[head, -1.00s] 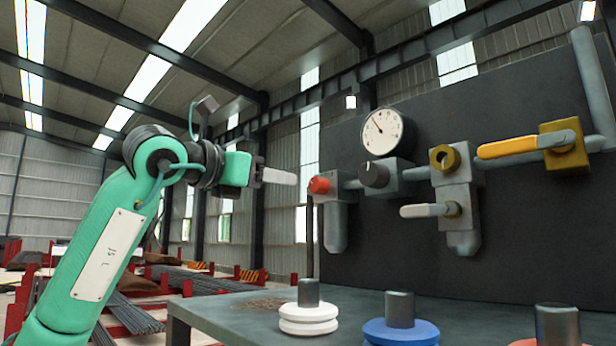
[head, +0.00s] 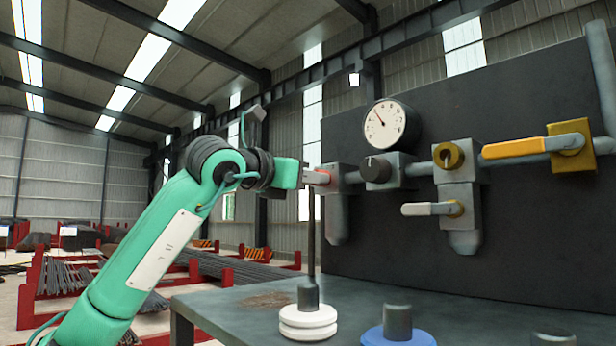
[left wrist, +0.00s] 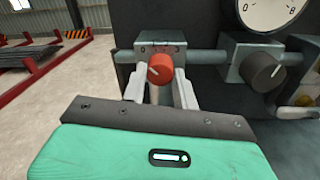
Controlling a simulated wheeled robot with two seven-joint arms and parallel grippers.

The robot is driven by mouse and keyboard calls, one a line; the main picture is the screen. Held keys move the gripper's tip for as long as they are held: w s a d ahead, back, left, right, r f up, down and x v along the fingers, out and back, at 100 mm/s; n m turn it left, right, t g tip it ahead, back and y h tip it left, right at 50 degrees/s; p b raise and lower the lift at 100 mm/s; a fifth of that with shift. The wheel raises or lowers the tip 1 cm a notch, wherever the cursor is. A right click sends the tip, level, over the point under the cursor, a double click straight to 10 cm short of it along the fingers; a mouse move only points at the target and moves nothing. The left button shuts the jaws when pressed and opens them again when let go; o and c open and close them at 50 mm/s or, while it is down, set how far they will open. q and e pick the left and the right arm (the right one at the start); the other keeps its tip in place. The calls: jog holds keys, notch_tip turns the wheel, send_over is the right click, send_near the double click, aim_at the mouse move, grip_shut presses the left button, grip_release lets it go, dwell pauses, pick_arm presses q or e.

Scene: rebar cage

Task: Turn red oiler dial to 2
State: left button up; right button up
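The red oiler dial (head: 322,177) sits on a grey block of the pipe run on the dark panel, mostly covered by my left gripper in the head view. In the left wrist view the red dial (left wrist: 160,69) shows a pale pointer mark tilted toward the upper left. My left gripper (left wrist: 160,84) is open, with one pale finger on each side of the dial and small gaps apparent. I cannot tell whether either finger touches it. My right gripper is not in view.
A dark grey knob (head: 376,169) and a round gauge (head: 391,125) are just right of the dial. Yellow-handled (head: 515,148) and white-handled (head: 426,209) valves are farther right. A table (head: 250,300) below holds a white disc stack (head: 308,323) and a blue one (head: 398,338).

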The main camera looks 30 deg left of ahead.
pick_arm(q)
jog(key=shift+c, duration=1.3)
jog(key=m, duration=1.1)
jog(key=shift+m, duration=0.4)
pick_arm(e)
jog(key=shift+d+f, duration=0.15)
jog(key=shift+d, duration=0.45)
pick_arm(q)
jog(key=o, duration=1)
